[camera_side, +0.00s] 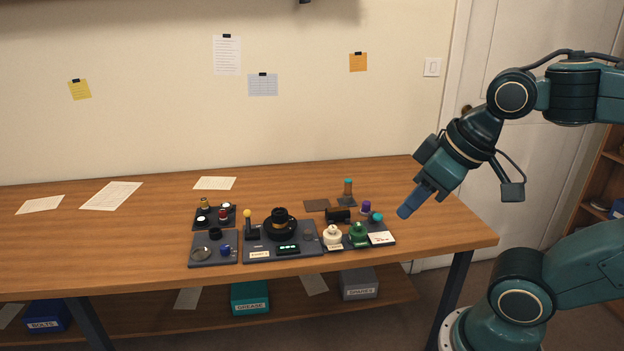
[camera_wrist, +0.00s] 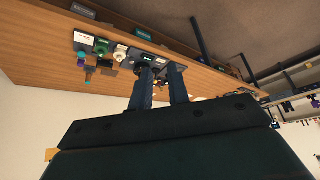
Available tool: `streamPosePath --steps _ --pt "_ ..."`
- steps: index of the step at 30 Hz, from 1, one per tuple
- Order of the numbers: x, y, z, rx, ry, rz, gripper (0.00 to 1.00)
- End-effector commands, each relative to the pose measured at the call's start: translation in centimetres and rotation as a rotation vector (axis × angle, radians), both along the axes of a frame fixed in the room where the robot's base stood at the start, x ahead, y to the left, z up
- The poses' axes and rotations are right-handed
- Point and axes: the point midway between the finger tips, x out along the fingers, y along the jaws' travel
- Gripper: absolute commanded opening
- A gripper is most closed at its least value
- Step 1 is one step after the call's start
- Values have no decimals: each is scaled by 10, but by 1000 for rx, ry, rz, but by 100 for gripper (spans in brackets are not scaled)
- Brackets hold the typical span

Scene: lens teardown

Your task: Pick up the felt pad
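A flat brown square (camera_side: 317,205) lies on the table behind the black cylinder in the side view, and it looks like the felt pad.
A teal-topped bottle (camera_side: 347,192) stands just right of the pad, and a black cylinder (camera_side: 339,215) lies in front. A dark station with a black ring part (camera_side: 280,224), a white jar (camera_side: 332,236) and a green jar (camera_side: 357,234) stand nearer the front edge.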

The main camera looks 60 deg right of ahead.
Motion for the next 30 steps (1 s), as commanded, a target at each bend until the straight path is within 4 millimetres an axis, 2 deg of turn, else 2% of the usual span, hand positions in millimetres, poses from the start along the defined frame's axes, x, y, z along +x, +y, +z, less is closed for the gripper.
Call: streamPosePath --steps 1,6,20,26,30 --pt "0 0 0 0 0 0 28" --pt "0 0 0 0 0 0 61" --pt "6 -2 4 -15 7 15 62" --pt "27 -11 15 -66 38 77 62" --pt "52 -23 25 -119 73 148 62"
